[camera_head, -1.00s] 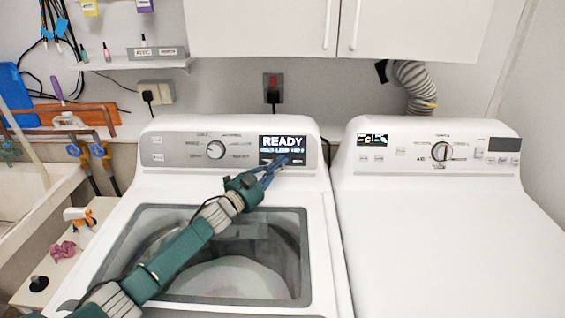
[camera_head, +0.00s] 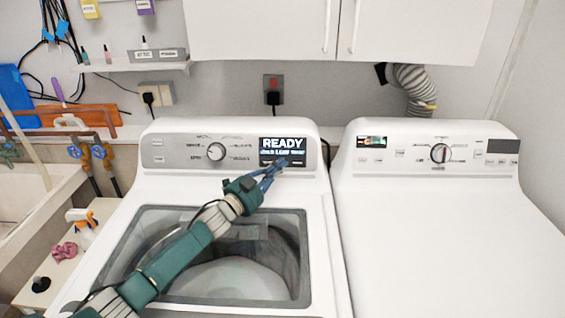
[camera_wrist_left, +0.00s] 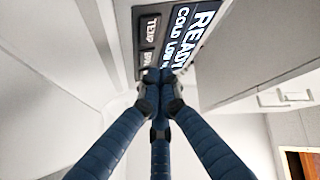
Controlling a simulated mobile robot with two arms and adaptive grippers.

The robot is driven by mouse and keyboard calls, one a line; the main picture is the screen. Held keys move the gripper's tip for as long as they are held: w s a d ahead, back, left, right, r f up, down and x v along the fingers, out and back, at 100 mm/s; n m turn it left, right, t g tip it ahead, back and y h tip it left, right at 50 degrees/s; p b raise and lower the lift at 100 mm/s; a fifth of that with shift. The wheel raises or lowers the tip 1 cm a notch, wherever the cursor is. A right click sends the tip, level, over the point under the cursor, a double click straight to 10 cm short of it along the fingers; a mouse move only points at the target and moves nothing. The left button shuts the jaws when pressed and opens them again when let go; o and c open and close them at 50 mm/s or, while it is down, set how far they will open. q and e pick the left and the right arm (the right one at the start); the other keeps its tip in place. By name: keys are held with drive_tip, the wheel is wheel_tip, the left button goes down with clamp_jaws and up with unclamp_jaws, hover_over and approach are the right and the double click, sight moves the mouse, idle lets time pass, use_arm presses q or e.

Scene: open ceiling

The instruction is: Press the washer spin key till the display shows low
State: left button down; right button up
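The white washer (camera_head: 325,215) stands on the left with its lid window facing up. Its dark display (camera_head: 283,146) shows READY in large letters and a smaller line below, which in the wrist view (camera_wrist_left: 195,45) reads COLD LOW and then is cut off by my fingers. Beside the display are a TEMP key (camera_wrist_left: 152,27) and a second key (camera_wrist_left: 147,57), partly covered, perhaps the spin key. In the wrist view the fingertips (camera_wrist_left: 160,74) meet by the keys; contact is unclear. My right gripper is not visible.
A white dryer (camera_head: 440,220) stands close on the right. White cabinets (camera_head: 340,28) hang above.

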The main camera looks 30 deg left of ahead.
use_arm(q)
drive_tip(key=s+p, duration=0.1)
drive_tip(key=s+d+r+p, duration=0.1)
drive_tip(key=s+d+p, duration=0.1)
drive_tip(key=s+p, duration=0.1)
drive_tip(key=shift+s+r, duration=0.1)
drive_tip(key=shift+r, duration=0.2)
idle(0.9)
